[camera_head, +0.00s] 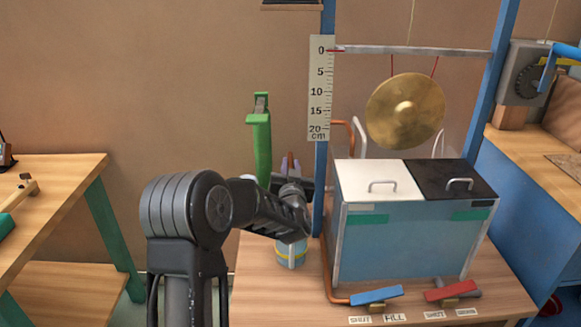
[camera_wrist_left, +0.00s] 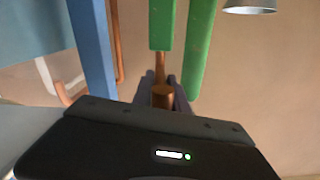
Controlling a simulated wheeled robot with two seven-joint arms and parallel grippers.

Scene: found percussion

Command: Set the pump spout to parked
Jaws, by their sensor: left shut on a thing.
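The green pump (camera_head: 262,145) stands behind the wooden table, left of the ruler post. In the left wrist view its green parts (camera_wrist_left: 162,25) show above the copper-brown spout (camera_wrist_left: 162,96). My left gripper (camera_head: 290,168) is at the pump's right side in the head view. In the left wrist view my left gripper (camera_wrist_left: 164,90) has its two grey fingers on either side of the spout, shut on it. My arm and gripper hide much of the pump's lower part. No parked mark can be made out. My right gripper is not in view.
A blue-and-yellow container (camera_head: 283,252) stands below my left gripper, partly hidden. A blue tank (camera_head: 400,245) with white and black lids stands to the right. A gong (camera_head: 405,110) hangs above it. Blue and red levers (camera_head: 376,295) lie in front. A side bench (camera_head: 45,200) is at left.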

